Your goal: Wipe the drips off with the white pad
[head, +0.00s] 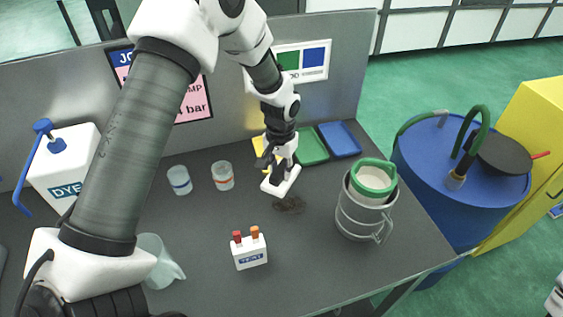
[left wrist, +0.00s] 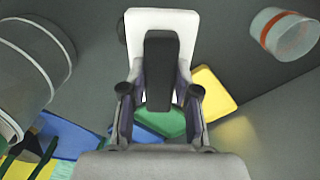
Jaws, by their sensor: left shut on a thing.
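The white pad (head: 288,186) has a dark block-shaped grip on its back. My left gripper (head: 279,163) is shut on that grip, and the pad faces down at the table. In the left wrist view the pad (left wrist: 138,20) shows beyond the fingers, with the dark grip between them (left wrist: 159,92). The drips (head: 290,205) are a dark patch on the grey table, just in front of the pad. I cannot tell whether the pad touches the table.
A grey metal can with a green-rimmed cup (head: 352,217) stands right of the drips. A white test kit (head: 249,252) stands in front, and two clear cups (head: 179,183) (head: 222,178) stand left. Green (head: 311,149) and blue (head: 341,140) trays lie behind, with a yellow one (left wrist: 213,92).

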